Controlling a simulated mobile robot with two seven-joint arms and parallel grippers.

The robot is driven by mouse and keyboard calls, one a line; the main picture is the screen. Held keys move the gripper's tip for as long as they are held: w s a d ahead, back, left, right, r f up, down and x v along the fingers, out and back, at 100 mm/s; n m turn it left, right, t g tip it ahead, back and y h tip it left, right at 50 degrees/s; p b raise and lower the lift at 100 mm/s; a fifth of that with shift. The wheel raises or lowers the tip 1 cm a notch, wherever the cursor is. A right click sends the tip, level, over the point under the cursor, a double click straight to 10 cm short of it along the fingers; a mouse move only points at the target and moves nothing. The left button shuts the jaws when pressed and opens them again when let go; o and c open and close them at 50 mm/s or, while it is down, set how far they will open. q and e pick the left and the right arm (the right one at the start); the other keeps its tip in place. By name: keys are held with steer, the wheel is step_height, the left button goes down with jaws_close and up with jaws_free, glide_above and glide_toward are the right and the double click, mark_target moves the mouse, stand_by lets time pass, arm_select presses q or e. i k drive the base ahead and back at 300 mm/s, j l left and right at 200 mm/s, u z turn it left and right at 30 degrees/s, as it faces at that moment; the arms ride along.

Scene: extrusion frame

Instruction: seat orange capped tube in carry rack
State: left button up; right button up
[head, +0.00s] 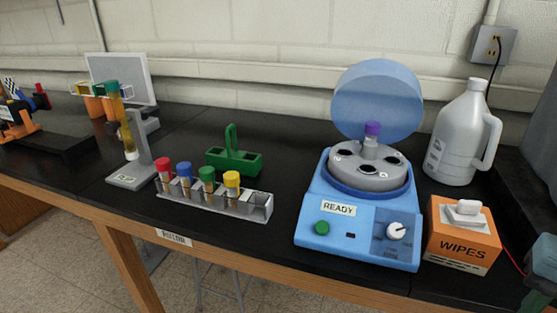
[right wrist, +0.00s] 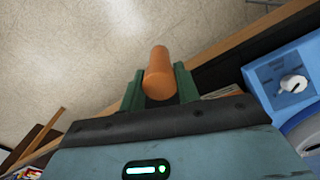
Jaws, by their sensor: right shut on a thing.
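My right gripper (right wrist: 160,88) is shut on the orange capped tube (right wrist: 159,75), seen in the right wrist view with its orange end pointing away from the camera. The rest of the tube is hidden. Part of my right arm's end shows at the right edge of the head view, but the tube does not show there. A green carry rack (head: 236,163) with an upright loop handle stands mid-bench, with no tube visible in it. In front of it a grey rack (head: 215,203) holds red, blue, green and yellow capped tubes. Its right end looks empty. My left gripper is not in view.
A grey stand (head: 140,165) is at left. Bench behind the green rack is clear.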

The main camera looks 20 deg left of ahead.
mark_target(246, 164)
steer(key=i+j+u, duration=0.25)
steer(key=j+u, duration=0.15)
steer(key=j, duration=0.25)
steer(key=i+j+u, duration=0.4)
steer(key=j, duration=0.2)
steer(key=i+j+u, duration=0.35)
steer(key=i+j, duration=0.05)
steer(key=j, duration=0.1)
